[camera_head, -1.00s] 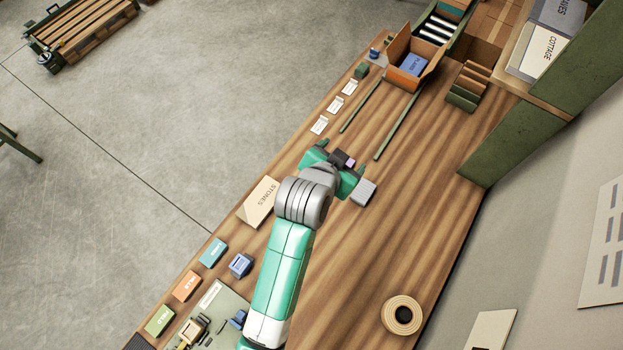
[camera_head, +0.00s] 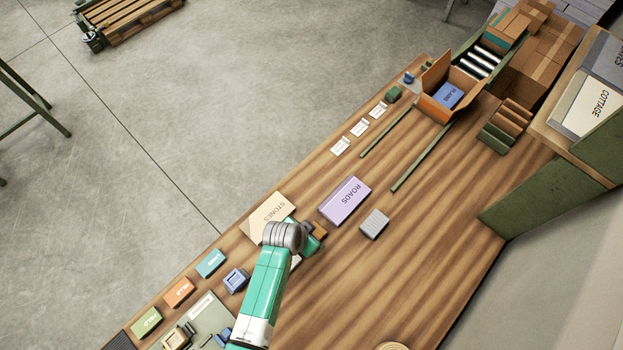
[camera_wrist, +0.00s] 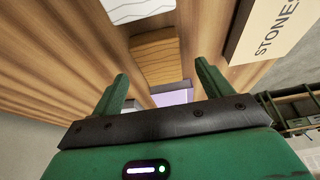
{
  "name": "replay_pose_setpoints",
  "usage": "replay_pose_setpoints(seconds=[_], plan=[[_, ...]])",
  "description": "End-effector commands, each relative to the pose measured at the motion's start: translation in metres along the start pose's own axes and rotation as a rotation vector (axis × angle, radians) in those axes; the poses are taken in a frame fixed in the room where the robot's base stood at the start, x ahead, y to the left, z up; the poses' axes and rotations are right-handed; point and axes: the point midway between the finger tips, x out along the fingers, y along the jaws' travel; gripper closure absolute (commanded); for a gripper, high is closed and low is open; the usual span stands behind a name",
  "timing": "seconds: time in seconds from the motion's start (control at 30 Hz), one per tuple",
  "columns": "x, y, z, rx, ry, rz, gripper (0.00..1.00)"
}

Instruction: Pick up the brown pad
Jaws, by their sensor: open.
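The brown pad (camera_wrist: 155,55) is a small block with an orange-brown top in the wrist view, lying just beyond my fingertips. In the head view a bit of it (camera_head: 320,229) shows beside my gripper (camera_head: 309,241), which hides the rest. In the wrist view my gripper (camera_wrist: 162,84) has its two green fingers spread apart with nothing held between them. The pad appears between the finger lines, a little ahead of the tips.
The cream STONES book (camera_head: 268,215) lies just left of my gripper. The purple ROADS book (camera_head: 345,201) and a grey pad (camera_head: 374,224) lie beyond it. An open cardboard box (camera_head: 435,100) stands at the far end.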

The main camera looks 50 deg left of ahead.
Motion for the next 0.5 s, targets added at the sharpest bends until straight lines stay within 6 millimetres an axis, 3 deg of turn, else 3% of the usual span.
replay_pose_setpoints(seconds=[0.13, 0.37, 0.4, 0.5], plan=[[0.021, 0.000, 0.000, 0.000, -0.001, 0.001, 0.22], [0.023, 0.000, 0.000, 0.000, 0.000, 0.000, 0.22], [0.023, 0.000, 0.000, 0.000, 0.000, 0.000, 0.24], [0.023, 0.000, 0.000, 0.000, 0.000, -0.001, 0.43]])
